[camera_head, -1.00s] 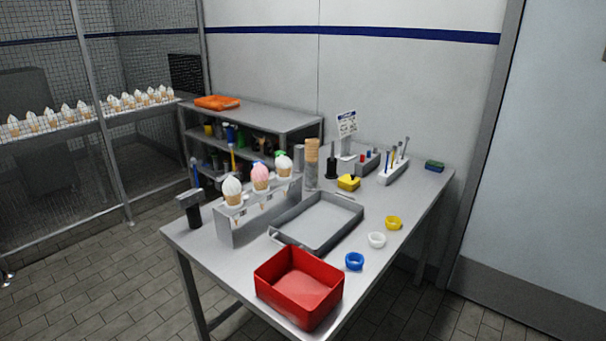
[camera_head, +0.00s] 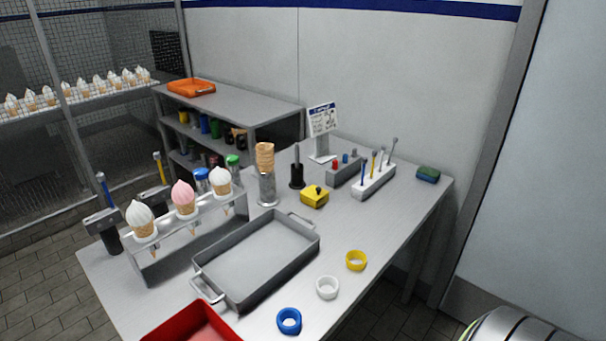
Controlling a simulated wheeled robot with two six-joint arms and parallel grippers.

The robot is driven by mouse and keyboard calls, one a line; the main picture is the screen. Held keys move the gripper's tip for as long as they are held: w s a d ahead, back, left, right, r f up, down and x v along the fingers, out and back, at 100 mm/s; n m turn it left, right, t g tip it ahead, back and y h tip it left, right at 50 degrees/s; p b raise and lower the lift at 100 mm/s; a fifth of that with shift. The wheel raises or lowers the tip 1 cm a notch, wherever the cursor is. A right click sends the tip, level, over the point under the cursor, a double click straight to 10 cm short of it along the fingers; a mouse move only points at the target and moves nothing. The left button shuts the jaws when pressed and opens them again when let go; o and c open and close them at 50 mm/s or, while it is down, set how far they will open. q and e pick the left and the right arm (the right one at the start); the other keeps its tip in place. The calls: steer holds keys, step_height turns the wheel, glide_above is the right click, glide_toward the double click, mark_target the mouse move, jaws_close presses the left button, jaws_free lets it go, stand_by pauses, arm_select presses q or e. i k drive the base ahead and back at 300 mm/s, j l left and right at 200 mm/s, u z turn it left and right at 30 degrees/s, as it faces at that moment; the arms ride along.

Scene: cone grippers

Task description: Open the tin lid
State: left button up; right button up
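I cannot make out a thing that is clearly a lidded tin. A grey metal tray (camera_head: 293,255) with end handles lies empty in the middle of the table. Neither of my grippers is in view.
A cone rack (camera_head: 148,268) with ice-cream cones stands at the table's left. A red bin (camera_head: 190,325) is cut off at the bottom. Blue (camera_head: 289,320), white (camera_head: 327,287) and yellow (camera_head: 356,260) rings lie along the right side.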

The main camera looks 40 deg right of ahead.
mark_target(314, 192)
steer(key=l+u, duration=0.3)
steer(key=l, duration=2.2)
